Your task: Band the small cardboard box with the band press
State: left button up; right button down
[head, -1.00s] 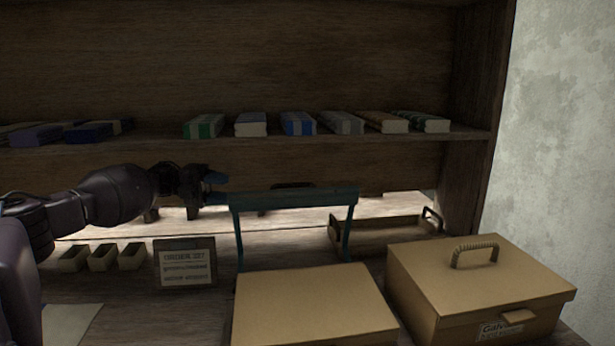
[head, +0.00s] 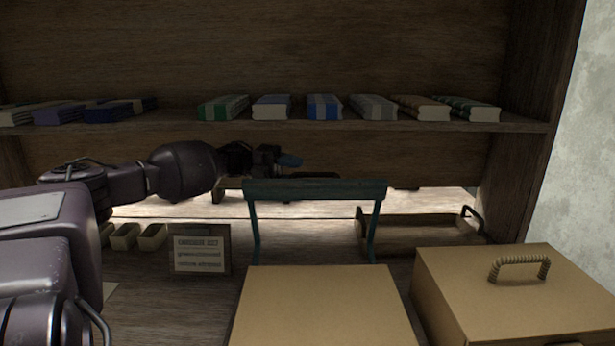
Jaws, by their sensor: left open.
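My left gripper (head: 285,161) reaches in from the left and is open. It hangs under the shelf, just behind and above the top bar of a teal arched frame, and a bluish tip shows at its end. The teal frame (head: 315,190) stands upright on the bench and looks like the band press. A plain tan box-like top (head: 320,308) lies right in front of it; I cannot tell whether this is the small cardboard box or part of the press. My right gripper is out of view.
A tan lidded box (head: 515,300) with a rope handle stands at right. A handled tray (head: 415,234) sits behind. A small sign (head: 199,250) and small open boxes (head: 138,237) are at left. Several bundles line the shelf (head: 230,130) above.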

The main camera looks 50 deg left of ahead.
aim_at(301, 173)
pick_arm(q)
jog(key=shift+x, duration=1.6)
grip_shut()
